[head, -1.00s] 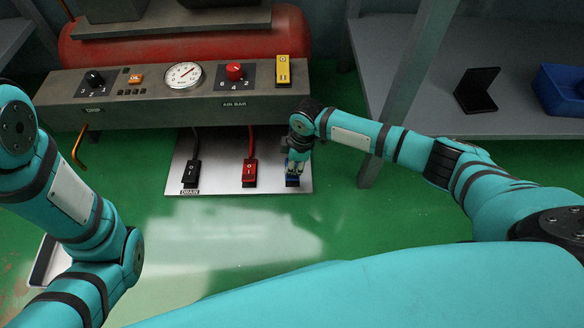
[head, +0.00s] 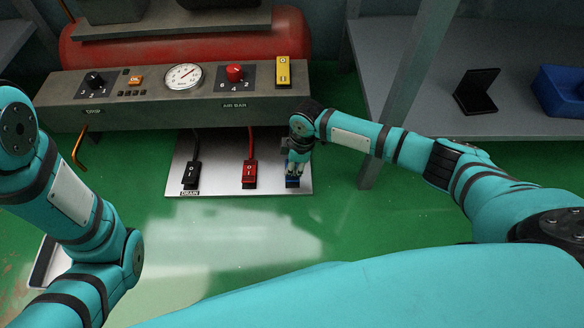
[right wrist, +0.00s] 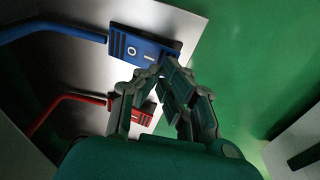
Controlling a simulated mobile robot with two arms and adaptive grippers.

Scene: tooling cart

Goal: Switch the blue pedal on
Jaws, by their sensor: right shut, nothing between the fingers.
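The blue pedal (head: 292,182) sits at the right end of the metal plate on the floor. It shows clearly in the right wrist view (right wrist: 142,50), with a white circle and a bar mark on its top and a blue cable. My right gripper (head: 294,172) is over the pedal and hides most of it in the head view. In the right wrist view the right gripper (right wrist: 160,72) is shut and empty, its tips at the pedal's edge by the bar-marked end. I cannot tell whether they touch. My left gripper is not in view.
The red pedal (head: 250,174) and the black pedal (head: 191,174) stand left on the same metal plate (head: 222,180). The control panel (head: 130,105) overhangs them. The green floor in front is clear.

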